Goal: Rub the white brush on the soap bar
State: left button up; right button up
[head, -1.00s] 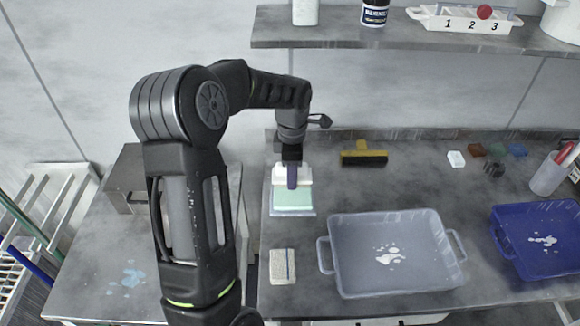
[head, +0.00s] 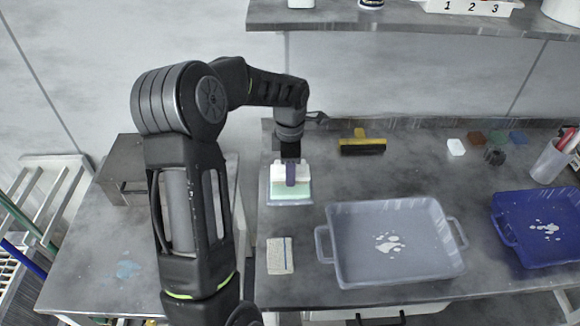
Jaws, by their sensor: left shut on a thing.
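My left gripper (head: 291,160) reaches down over the bench and is shut on the white brush (head: 278,174). A purple part shows at the middle of the brush. The pale green soap bar (head: 290,194) lies in a shallow clear dish (head: 290,203) directly below. The brush overlaps the back part of the soap bar in the picture. The brush's underside is hidden, so I cannot tell whether it touches the soap. My right gripper is not in view.
A grey tub (head: 345,262) with white smears stands front right, a blue tub (head: 512,245) beyond it. A cream block (head: 280,256) lies in front of the dish. A yellow and black squeegee (head: 362,144) lies behind. A shelf (head: 400,22) runs above.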

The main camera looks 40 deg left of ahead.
pick_arm(q)
jog(key=shift+f+b, duration=0.4)
jog(key=shift+f, duration=0.6)
jog(key=shift+f+b, duration=0.5)
jog(key=shift+f, duration=0.05)
dwell(1.8)
jog(key=shift+r+p, duration=2.35)
jog(key=shift+r, duration=1.25)
